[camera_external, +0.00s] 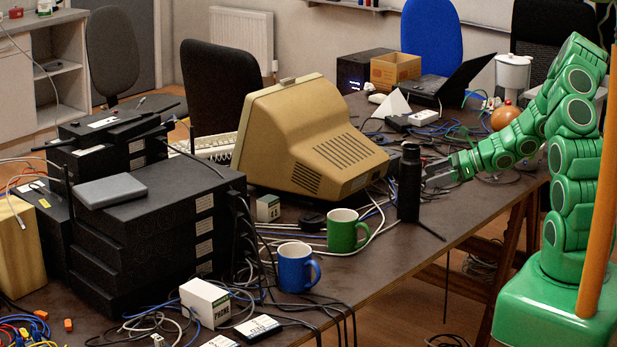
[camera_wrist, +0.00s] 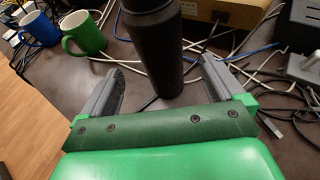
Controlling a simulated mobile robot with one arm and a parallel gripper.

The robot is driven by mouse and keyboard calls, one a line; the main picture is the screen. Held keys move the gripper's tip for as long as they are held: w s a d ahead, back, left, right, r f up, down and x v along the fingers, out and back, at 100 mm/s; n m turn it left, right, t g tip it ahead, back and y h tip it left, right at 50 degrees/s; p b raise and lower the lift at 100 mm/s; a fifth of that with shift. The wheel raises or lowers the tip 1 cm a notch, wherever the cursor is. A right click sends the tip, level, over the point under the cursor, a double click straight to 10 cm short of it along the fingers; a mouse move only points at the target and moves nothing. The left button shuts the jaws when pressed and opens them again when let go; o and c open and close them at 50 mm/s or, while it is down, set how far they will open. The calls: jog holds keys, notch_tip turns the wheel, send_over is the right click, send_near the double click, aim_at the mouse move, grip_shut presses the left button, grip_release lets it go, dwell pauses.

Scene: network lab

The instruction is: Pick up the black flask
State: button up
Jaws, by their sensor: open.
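The black flask (camera_external: 409,184) stands upright on the dark table, to the right of the beige monitor in the external view. In the wrist view the flask (camera_wrist: 153,45) rises just ahead of my gripper, between the lines of its two fingers, with its top out of frame. My gripper (camera_external: 433,172) is open at about the flask's mid height, reaching in from the right. In the wrist view its grey fingers (camera_wrist: 160,84) are spread wide with nothing held. Whether the flask's body is between the tips or just beyond them is hard to tell.
A green mug (camera_external: 342,232) and a blue mug (camera_external: 295,268) stand left of the flask. The beige monitor (camera_external: 300,140) is close behind it. Cables (camera_external: 385,210) lie around its base. Black stacked boxes (camera_external: 150,225) fill the left. The table's front edge is near the flask.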

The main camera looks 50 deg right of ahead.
aim_at(400, 176)
jog(key=shift+x, duration=4)
jog(key=c, duration=1.5)
jog(key=shift+r, duration=0.25)
jog(key=shift+r, duration=1.4)
jog(key=s+a+r, duration=0.3)
jog(key=s+r, duration=0.6)
jog(key=s, duration=0.4)
jog(key=shift+a+r, duration=0.35)
